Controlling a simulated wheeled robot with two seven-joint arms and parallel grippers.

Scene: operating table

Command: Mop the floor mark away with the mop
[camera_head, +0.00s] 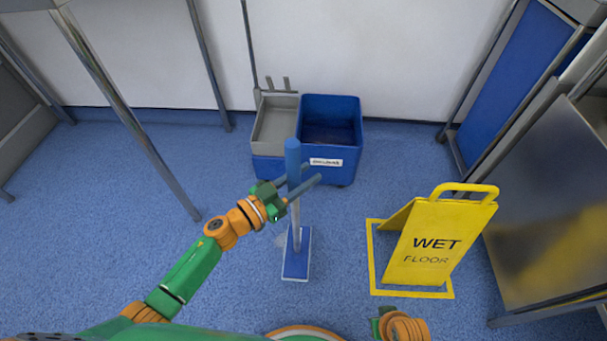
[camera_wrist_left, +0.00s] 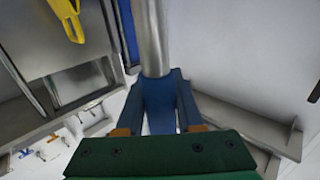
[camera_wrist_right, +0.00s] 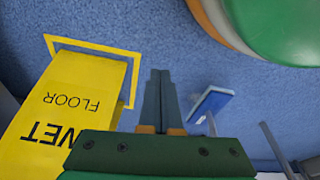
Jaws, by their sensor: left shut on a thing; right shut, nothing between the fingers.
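The mop stands roughly upright, its blue handle top (camera_head: 293,158) above a grey pole and its flat blue head (camera_head: 297,258) on the floor. A faint pale floor mark (camera_head: 280,241) shows just left of the mop head, partly hidden by it. My left gripper (camera_head: 311,174) is shut on the mop handle; the left wrist view shows the metal pole (camera_wrist_left: 152,40) rising beyond the fingers. My right gripper (camera_wrist_right: 160,95) is shut and empty, above the floor between the sign and the mop head (camera_wrist_right: 211,104). In the head view only part of the right arm shows.
A yellow wet-floor sign (camera_head: 435,245) stands right of the mop. A blue mop bucket (camera_head: 345,155) with a grey wringer tray (camera_head: 273,128) stands behind it by the wall. Metal table legs (camera_head: 130,110) are at left, a steel cabinet (camera_head: 555,200) at right. Blue floor is clear left of the mop.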

